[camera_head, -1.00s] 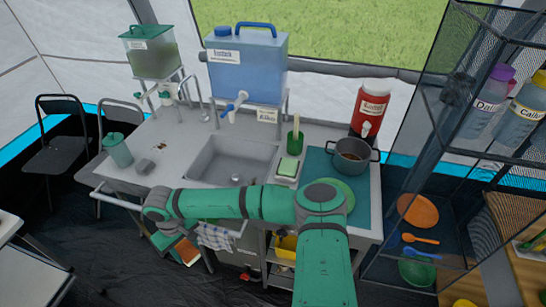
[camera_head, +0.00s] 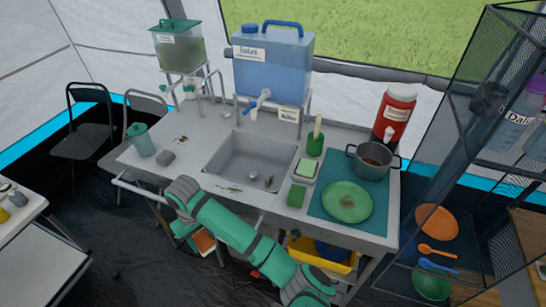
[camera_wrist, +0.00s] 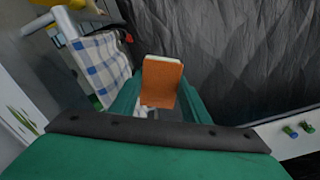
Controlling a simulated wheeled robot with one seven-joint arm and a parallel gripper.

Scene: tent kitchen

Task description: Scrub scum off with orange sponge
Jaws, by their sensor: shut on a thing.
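The orange sponge (camera_wrist: 162,84), with a pale layer along one edge, is held between the green fingers of my gripper (camera_wrist: 157,98). In the head view the sponge (camera_head: 204,243) shows low in front of the counter, beside my gripper (camera_head: 190,232), away from any counter surface. Dark scum specks (camera_head: 181,140) lie on the counter left of the sink (camera_head: 222,165). A greenish smear (camera_head: 230,188) lies on the sink's front edge, and a brown spot (camera_head: 268,181) shows inside the sink. The green plate (camera_head: 347,202) on the teal mat (camera_head: 383,207) has a brownish stain.
A teal cup (camera_head: 141,141) and grey sponge (camera_head: 166,158) stand at the left. A green-and-white sponge (camera_head: 305,170), green block (camera_head: 296,196) and pot (camera_head: 373,162) are right of the sink. A front rail (camera_head: 150,196) and checked towel (camera_wrist: 101,62) are near my gripper.

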